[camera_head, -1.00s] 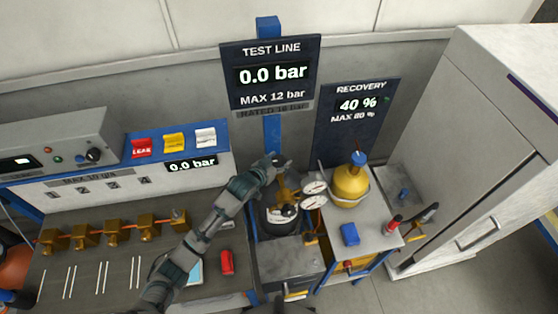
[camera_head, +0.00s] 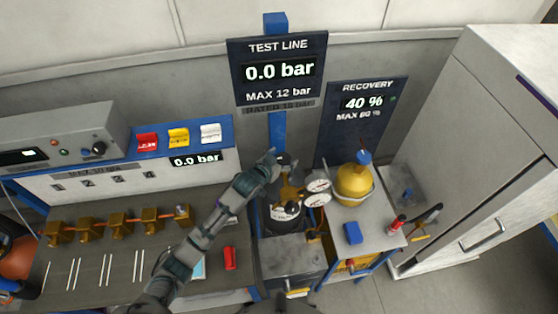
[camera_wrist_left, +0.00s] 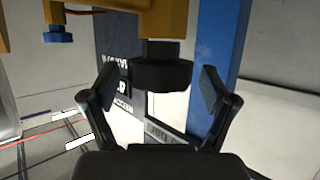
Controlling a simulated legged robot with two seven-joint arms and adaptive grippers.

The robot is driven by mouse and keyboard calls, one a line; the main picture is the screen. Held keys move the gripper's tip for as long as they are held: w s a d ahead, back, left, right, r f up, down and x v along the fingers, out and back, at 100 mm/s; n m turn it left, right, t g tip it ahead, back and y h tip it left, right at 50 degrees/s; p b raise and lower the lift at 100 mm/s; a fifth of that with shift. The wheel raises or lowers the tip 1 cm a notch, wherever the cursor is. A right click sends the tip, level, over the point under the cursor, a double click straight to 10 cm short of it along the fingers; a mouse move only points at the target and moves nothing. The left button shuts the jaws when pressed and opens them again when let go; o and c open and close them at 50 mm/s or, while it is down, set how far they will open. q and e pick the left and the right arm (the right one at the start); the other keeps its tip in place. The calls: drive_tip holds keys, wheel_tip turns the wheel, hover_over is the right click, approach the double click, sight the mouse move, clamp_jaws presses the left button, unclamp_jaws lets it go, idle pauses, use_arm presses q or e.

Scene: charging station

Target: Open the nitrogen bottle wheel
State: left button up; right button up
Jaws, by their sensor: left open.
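The nitrogen bottle (camera_head: 284,217) is the dark cylinder with a pale label in the middle of the head view, with a brass regulator (camera_head: 293,192) and two round gauges (camera_head: 317,190) at its top. My left gripper (camera_head: 280,162) is at the top of the bottle, and its fingers partly hide the valve there. In the left wrist view, a dark round wheel (camera_wrist_left: 160,75) under a brass body (camera_wrist_left: 163,18) lies between the two fingers of my open left gripper (camera_wrist_left: 159,90). Gaps show on both sides of the wheel. My right gripper is not in view.
The test line display (camera_head: 279,70) reads 0.0 bar. A yellow recovery bottle (camera_head: 353,184) stands to the right, beside a blue block (camera_head: 353,233). A bench (camera_head: 110,270) with brass valves lies to the left, and a grey cabinet (camera_head: 490,120) to the right.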

use_arm(q)
drive_tip(key=v, duration=1.1)
drive_tip(key=shift+s+a, duration=0.15)
drive_tip(key=shift+a, duration=0.1)
drive_tip(key=shift+d+r, duration=0.1)
